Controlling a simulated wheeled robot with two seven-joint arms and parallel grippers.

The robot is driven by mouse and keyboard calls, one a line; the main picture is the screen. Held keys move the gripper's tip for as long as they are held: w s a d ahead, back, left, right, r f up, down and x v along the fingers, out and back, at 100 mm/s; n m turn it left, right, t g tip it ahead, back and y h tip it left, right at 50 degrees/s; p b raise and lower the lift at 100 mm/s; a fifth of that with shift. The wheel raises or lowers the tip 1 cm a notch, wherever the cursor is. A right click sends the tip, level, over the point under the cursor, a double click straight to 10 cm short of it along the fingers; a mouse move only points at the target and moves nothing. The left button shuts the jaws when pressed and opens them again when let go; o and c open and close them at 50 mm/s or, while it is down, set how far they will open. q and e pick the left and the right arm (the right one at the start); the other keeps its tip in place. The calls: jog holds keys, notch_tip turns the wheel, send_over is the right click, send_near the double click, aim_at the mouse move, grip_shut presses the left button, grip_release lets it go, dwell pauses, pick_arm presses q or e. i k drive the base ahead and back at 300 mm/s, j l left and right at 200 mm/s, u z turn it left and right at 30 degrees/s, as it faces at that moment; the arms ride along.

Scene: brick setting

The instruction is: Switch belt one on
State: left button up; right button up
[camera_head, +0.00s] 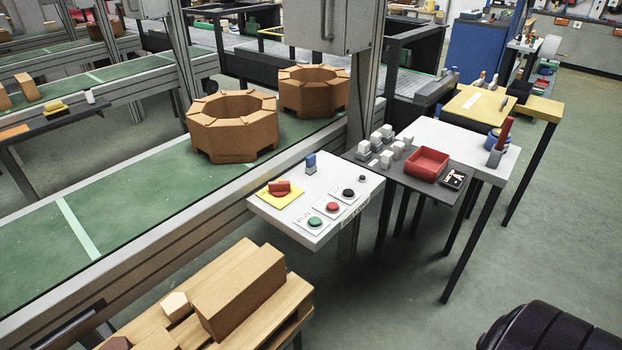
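A white control panel (290,215) stands beside the green conveyor belt (110,225). Along its near right side are a green button (315,222), a red button (332,207) and a black button (348,193), each on a white plate. A red switch (279,187) sits on a yellow plate (266,195) at the panel's left. A small blue block-like part (311,160) stands upright at the back, and a small dark knob (362,178) is at the right corner. The label on the front edge is too small to read. Neither gripper is in view.
Two octagonal brown cartons (232,128) (314,92) stand on the belt. A grey table (395,178) with a red tray (427,164) stands right of the panel.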

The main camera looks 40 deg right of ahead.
aim_at(278, 189)
jog(key=z, duration=0.9)
jog(key=l+z, duration=0.1)
jog(key=l, duration=0.55)
jog(key=i+l+z, duration=0.15)
jog(key=l, duration=0.5)
